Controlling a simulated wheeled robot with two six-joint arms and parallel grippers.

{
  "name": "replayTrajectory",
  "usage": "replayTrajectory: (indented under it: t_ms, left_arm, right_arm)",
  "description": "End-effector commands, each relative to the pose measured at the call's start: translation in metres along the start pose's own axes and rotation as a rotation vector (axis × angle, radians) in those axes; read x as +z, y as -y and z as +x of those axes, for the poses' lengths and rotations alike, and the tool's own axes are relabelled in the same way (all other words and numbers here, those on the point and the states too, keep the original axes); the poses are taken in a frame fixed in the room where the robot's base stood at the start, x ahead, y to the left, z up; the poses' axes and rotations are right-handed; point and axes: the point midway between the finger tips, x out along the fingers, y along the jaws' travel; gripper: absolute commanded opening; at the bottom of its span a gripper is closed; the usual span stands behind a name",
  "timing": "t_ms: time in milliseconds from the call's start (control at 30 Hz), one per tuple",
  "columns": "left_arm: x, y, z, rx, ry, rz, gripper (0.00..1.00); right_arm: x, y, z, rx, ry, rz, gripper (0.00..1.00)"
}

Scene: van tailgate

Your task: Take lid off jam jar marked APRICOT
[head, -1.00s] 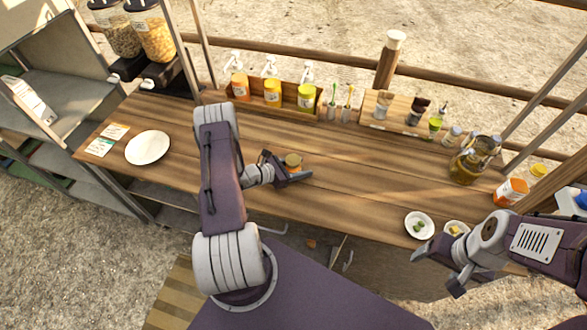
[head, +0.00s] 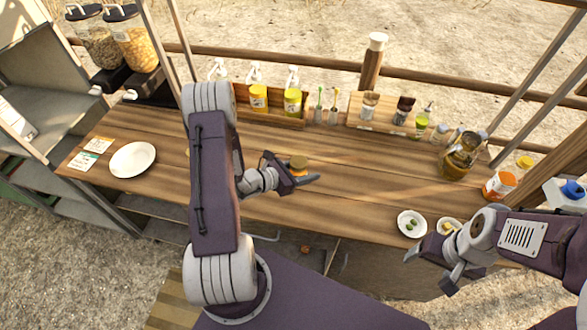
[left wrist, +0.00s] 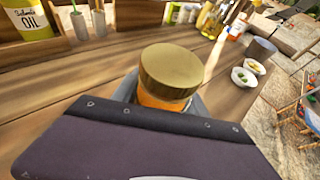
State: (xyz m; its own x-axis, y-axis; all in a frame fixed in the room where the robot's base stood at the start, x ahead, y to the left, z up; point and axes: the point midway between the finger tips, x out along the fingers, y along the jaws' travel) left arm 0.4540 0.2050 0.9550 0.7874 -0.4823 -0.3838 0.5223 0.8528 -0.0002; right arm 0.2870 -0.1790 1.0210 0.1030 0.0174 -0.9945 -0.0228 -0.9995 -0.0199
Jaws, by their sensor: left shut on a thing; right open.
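A jam jar with a gold lid (head: 299,161) and orange contents is at the middle of the wooden counter. In the left wrist view the gold lid (left wrist: 171,72) is on the jar, and the orange jar body (left wrist: 160,101) shows below it. My left gripper (head: 297,174) is shut on the jar body, below the lid; its dark housing hides the lower jar. I cannot read a label, nor tell whether the jar touches the counter. My right gripper (head: 432,268) is open and empty, in front of the counter's right part.
A white plate (head: 132,159) lies at the left. Pump bottles (head: 292,100), brushes in cups and a wooden tray (head: 382,124) line the back edge. A small dish (head: 412,224) and a glass pitcher (head: 458,160) stand at the right. The counter's middle right is clear.

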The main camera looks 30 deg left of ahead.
Motion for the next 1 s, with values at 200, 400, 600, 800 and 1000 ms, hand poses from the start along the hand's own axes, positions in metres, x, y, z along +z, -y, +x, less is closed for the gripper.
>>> replayTrajectory:
  t_ms: [200, 400, 600, 800, 1000]
  left_arm:
    - [0.022, 0.034, -0.001, -0.001, 0.003, 0.002, 0.00]
    - [0.027, 0.041, -0.002, 0.001, 0.002, 0.001, 0.00]
    - [0.027, 0.041, -0.002, 0.001, 0.002, 0.001, 0.42]
    - [0.027, 0.041, -0.002, 0.001, 0.002, 0.000, 0.00]
    - [0.027, 0.041, -0.002, 0.001, 0.002, 0.000, 0.00]
  right_arm:
    - [0.001, 0.000, 0.006, 0.000, 0.000, 0.000, 0.76]
    - [0.001, 0.000, 0.006, 0.000, 0.000, 0.000, 0.76]
    - [0.001, 0.000, 0.006, 0.000, 0.000, 0.000, 0.76]
    - [0.001, 0.000, 0.006, 0.000, 0.000, 0.000, 0.76]
    - [0.001, 0.000, 0.006, 0.000, 0.000, 0.000, 0.76]
